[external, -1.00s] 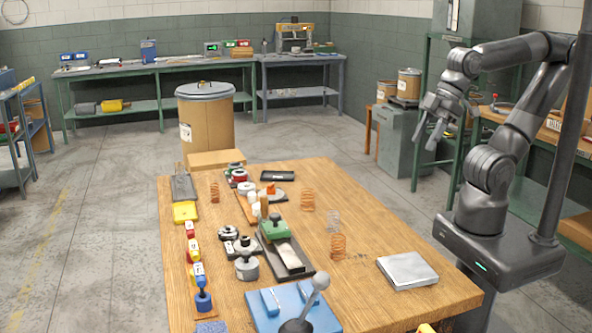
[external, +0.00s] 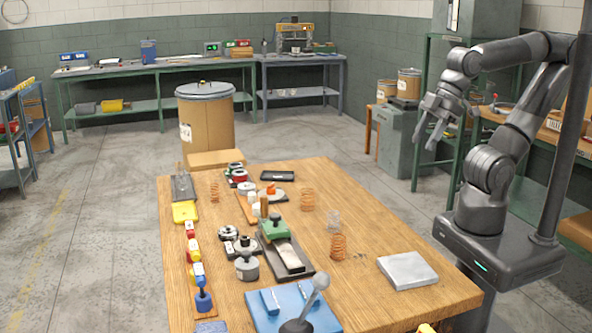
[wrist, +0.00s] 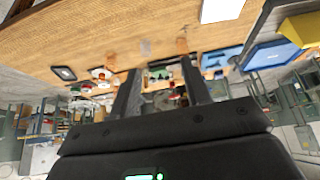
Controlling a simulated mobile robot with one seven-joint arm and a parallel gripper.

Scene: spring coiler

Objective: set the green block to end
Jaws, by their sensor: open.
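The green block (external: 275,229) has a dark round knob on top. It sits at the far end of a long dark tray (external: 304,266) on the wooden table, with a pale bar (external: 289,256) in front of it. My gripper (external: 430,133) is open and empty, high up beyond the table's right side and well away from the block. In the wrist view its two fingers (wrist: 162,76) are spread apart. A small greenish patch shows between them, too small to tell if it is the block.
Coil springs (external: 338,247) stand right of the tray. A grey flat plate (external: 407,270) lies near the right edge. A blue fixture with a lever (external: 268,310) is at the front. Metal weights (external: 247,267) and small coloured parts crowd the left. The table's right middle is mostly clear.

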